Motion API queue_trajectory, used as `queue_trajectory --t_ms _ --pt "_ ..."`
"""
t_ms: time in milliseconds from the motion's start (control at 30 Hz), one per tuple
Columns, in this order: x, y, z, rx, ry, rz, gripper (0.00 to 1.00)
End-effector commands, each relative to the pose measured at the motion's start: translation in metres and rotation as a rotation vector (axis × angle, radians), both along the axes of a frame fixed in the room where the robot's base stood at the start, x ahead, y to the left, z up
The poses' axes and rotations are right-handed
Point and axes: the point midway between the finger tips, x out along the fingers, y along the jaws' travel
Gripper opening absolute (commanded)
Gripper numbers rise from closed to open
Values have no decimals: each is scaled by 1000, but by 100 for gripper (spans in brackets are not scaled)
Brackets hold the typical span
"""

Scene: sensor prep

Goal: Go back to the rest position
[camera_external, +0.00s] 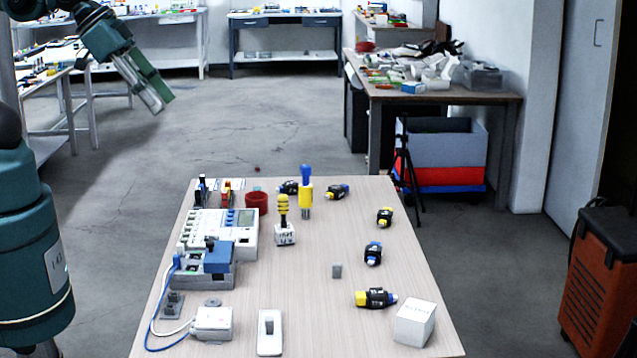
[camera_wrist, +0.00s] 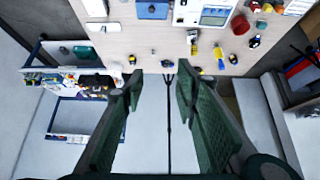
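My gripper (camera_external: 162,104) is raised at the upper left of the external view, over the floor and well clear of the work table (camera_external: 310,325). In the wrist view my gripper (camera_wrist: 157,84) shows two green fingers standing apart with nothing held between them. The work table (camera_wrist: 150,38) lies beyond the fingertips at the top of that view. The rest position itself is not marked in either view.
Open floor surrounds my gripper; side benches stand farther back.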

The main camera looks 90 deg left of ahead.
Motion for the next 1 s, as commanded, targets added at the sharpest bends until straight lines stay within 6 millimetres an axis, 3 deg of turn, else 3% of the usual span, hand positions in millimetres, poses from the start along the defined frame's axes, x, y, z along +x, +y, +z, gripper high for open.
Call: queue_trajectory --t_ms 467,1000 --pt "0 0 -6 -1 0 1 30" --pt "0 0 -60 -1 0 1 30"
